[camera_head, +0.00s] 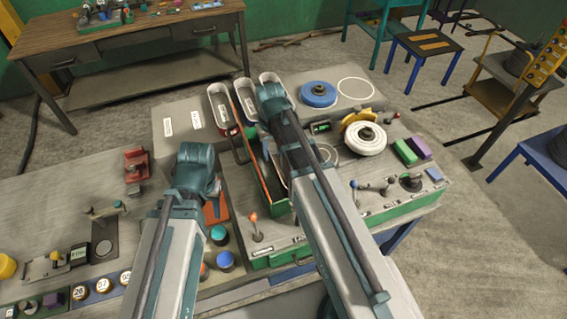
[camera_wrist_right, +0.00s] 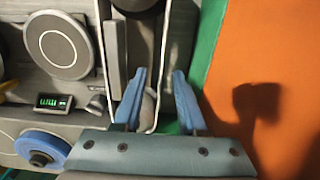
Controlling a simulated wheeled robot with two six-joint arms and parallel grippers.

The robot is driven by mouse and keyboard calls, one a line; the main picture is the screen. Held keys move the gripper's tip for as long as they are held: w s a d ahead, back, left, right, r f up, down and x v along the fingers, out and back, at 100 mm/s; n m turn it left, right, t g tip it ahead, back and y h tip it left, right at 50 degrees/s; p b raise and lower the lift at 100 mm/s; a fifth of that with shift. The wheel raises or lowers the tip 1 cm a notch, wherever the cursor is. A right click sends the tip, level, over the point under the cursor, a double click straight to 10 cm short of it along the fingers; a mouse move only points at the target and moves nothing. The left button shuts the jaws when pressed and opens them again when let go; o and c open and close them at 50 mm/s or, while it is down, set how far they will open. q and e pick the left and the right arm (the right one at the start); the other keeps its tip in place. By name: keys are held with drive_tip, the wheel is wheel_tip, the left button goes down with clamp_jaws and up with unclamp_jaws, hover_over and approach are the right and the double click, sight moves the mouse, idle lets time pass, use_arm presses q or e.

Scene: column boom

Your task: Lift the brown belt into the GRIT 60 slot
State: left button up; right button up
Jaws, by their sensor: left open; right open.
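Several pale-rimmed slots, one of them the left slot (camera_head: 217,90), stand at the back of the grey bench unit. Their labels are too small to read, so I cannot tell which is GRIT 60. In the right wrist view a narrow, pale-edged loop (camera_wrist_right: 154,118) ends between the fingers; I cannot tell whether it is the brown belt. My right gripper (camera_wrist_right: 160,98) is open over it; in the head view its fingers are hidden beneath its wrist. My left arm ends over the bench left of the unit; its gripper (camera_head: 212,205) is mostly hidden behind its wrist.
An orange-faced wall (camera_wrist_right: 265,90) with a green edge lies right of my right gripper in its wrist view. A blue disc (camera_head: 319,94) and a white wheel (camera_head: 365,140) stand right of the right arm. Knobs and small fixtures crowd the bench front.

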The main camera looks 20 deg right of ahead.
wheel_tip(320, 180, down, 3)
drive_tip(key=shift+s+f+b, duration=0.1)
drive_tip(key=shift+f+b, duration=0.1)
drive_tip(key=shift+b, duration=1)
drive_tip(key=shift+r, duration=0.1)
clamp_jaws()
